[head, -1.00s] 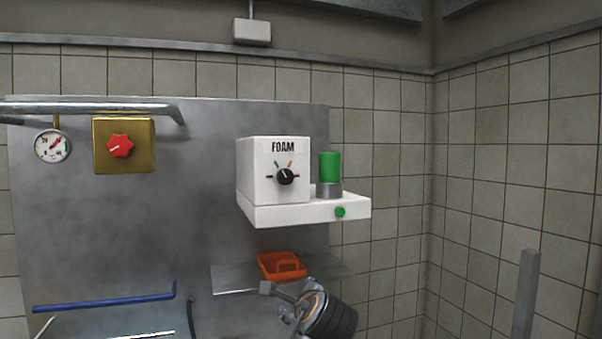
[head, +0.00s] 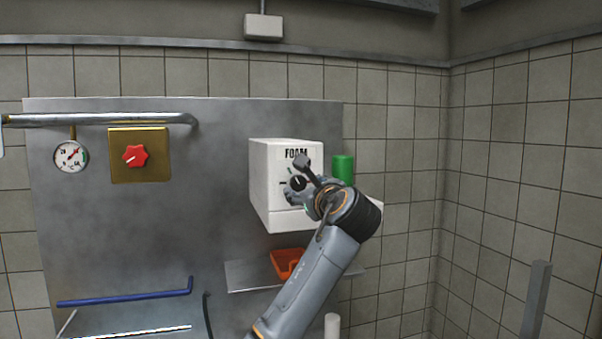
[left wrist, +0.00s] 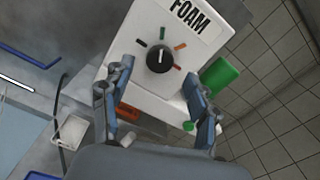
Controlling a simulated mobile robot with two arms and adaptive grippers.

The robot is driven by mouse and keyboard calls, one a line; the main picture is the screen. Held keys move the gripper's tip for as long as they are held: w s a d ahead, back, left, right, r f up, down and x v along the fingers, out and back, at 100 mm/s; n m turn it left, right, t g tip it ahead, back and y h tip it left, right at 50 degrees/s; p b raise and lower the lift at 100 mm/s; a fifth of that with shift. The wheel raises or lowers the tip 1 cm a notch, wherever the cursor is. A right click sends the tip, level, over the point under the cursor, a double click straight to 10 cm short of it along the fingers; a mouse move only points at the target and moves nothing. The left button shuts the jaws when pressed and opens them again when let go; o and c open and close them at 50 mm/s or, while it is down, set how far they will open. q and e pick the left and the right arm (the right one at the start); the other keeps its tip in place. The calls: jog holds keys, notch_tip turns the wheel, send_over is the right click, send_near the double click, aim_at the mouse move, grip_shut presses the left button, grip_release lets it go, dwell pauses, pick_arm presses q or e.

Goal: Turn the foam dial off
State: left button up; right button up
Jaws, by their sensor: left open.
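The foam dial (left wrist: 160,58) is a black round knob on the front of a white box marked FOAM (head: 270,180). Short coloured marks sit around it, and its pale pointer line looks roughly upward, towards the green mark. In the head view the dial (head: 299,183) is partly hidden by my left gripper (head: 298,179). The left gripper is open in front of the box. In the left wrist view its fingers (left wrist: 156,78) are spread to either side below the dial, with nothing between them. I cannot tell whether they touch the box. My right gripper is not in view.
A green cylinder (head: 342,168) stands right beside the box. An orange container (head: 286,262) sits on a metal shelf (head: 245,278) below. To the left are a red knob on a brass plate (head: 155,173), a gauge (head: 70,156) and a blue bar (head: 125,299).

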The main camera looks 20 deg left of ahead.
aim_at(299, 183)
pick_arm(q)
jog(key=p+x, duration=0.1)
jog(key=x, duration=0.2)
jog(key=shift+w+a, duration=0.15)
jog(key=shift+w, duration=0.15)
jog(key=shift+w+a+p, duration=0.2)
jog(key=shift+w+p, duration=0.05)
jog(key=shift+p, duration=0.05)
jog(key=shift+c, duration=0.5)
jog(key=c, duration=1.1)
